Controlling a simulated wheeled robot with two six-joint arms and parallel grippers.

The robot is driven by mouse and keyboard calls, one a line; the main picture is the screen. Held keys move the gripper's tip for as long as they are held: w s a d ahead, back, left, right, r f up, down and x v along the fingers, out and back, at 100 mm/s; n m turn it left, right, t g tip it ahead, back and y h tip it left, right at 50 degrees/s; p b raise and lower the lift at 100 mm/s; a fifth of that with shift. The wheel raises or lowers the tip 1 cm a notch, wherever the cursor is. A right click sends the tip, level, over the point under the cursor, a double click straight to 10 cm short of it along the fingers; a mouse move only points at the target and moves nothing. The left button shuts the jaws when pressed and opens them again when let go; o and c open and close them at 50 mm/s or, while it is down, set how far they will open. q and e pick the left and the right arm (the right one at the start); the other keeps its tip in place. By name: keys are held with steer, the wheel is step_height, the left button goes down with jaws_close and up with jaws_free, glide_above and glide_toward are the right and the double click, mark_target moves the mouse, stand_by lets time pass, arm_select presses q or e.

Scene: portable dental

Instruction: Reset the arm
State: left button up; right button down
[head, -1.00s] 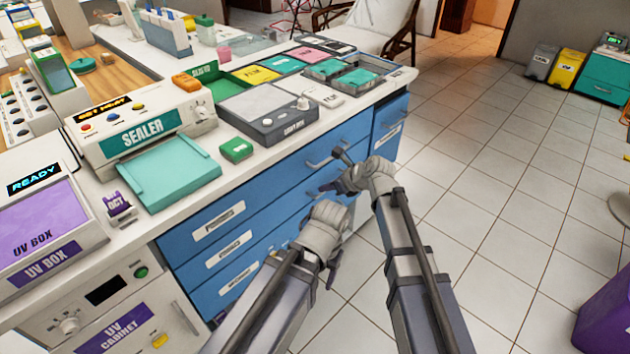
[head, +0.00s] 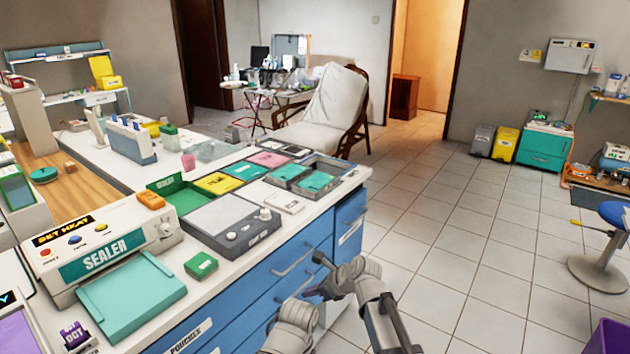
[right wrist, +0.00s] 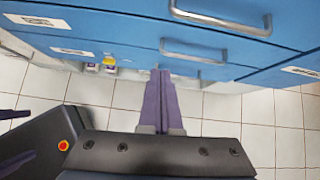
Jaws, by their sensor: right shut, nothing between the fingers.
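My right gripper (head: 314,293) is in front of the blue drawers on the right side of the counter. In the right wrist view its two purple fingers (right wrist: 160,100) lie together, shut and empty, below the drawer handles. My left arm (head: 295,318) comes in at the bottom, left of the right arm. Its wrist shows, but its fingers cannot be made out. Both arms are bent low in front of the drawers.
Blue drawers with metal handles (head: 292,262) stand close to both arms. The counter holds a sealer (head: 105,250), a light box (head: 232,222) and several coloured trays. Tiled floor (head: 450,250) is open to the right, with a blue stool (head: 600,265) at the far right.

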steer(key=s+d+f+n+g+h, duration=0.2)
steer(key=s+d+f+n+h, duration=0.15)
steer(key=s+d+n, duration=0.6)
steer(key=s+d+f+n+g+h, duration=0.2)
steer(key=s+d+f+n+h, duration=0.3)
steer(key=d+n, duration=0.75)
steer(key=s+a+r+n+g, duration=0.1)
steer(key=s+a+n, duration=0.25)
steer(key=a, duration=0.35)
steer(key=s+a+r+n, duration=0.2)
steer(key=s+a+n, duration=0.15)
steer(key=a, duration=0.35)
step_height(320, 180, up, 17)
steer(key=p, duration=1.7)
steer(key=shift+f+m, duration=0.2)
steer(key=shift+m, duration=0.2)
steer(key=shift+d, duration=0.1)
